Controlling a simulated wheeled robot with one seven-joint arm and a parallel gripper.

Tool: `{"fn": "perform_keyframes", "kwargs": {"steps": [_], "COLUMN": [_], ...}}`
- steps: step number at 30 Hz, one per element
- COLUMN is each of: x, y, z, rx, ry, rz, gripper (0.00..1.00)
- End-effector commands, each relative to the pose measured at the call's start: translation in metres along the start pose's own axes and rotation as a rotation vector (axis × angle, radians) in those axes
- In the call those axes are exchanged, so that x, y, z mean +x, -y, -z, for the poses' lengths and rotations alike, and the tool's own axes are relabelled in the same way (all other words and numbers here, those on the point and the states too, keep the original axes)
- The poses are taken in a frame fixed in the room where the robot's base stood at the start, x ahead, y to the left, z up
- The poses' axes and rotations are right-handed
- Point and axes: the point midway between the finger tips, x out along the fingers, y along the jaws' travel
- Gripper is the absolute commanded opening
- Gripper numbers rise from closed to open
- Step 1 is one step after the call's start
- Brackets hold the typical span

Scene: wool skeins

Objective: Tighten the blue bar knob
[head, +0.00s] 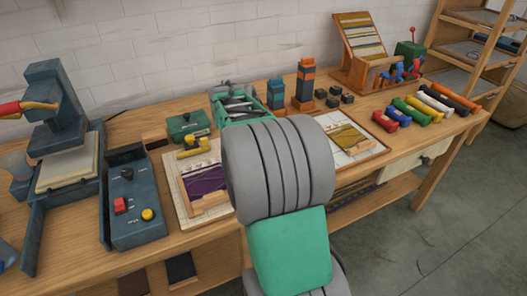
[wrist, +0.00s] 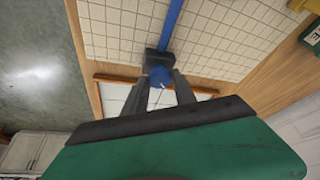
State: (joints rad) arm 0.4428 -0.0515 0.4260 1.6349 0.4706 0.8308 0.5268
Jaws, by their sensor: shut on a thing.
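In the wrist view the blue knob (wrist: 158,74) sits against a dark block (wrist: 153,60) at the end of a straight blue bar (wrist: 173,22). The bar runs over a pale gridded board (wrist: 112,32). My gripper (wrist: 162,83) has its two dark fingers on either side of the knob and is shut on it. In the head view my grey and green arm hides the gripper, the knob and the bar.
In the head view a board with purple cloth (head: 171,169) lies left of my arm, one with mustard cloth (head: 374,154) right. A control box (head: 137,238) and press (head: 48,135) stand left. Coloured rolls (head: 410,112) lie right. Bench space is tight.

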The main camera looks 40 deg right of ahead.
Motion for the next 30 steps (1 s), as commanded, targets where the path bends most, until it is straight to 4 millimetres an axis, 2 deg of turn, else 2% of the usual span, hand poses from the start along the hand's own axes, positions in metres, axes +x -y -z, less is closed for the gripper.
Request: {"fn": "perform_keyframes", "kwargs": {"steps": [20,21,28,30], "x": [-0.0004,-0.0004,-0.0001,0.0], "y": [0.0014,0.0014,0.0009,0.0007], "z": [0.0001,0.0001,0.0002,0.0003], "rx": [0.063,0.063,0.063,0.063], "ry": [0.0,0.0,0.0,0.0], "rz": [-0.025,-0.024,-0.025,-0.026], "gripper": [0.0,0.35,0.53,0.53]}}
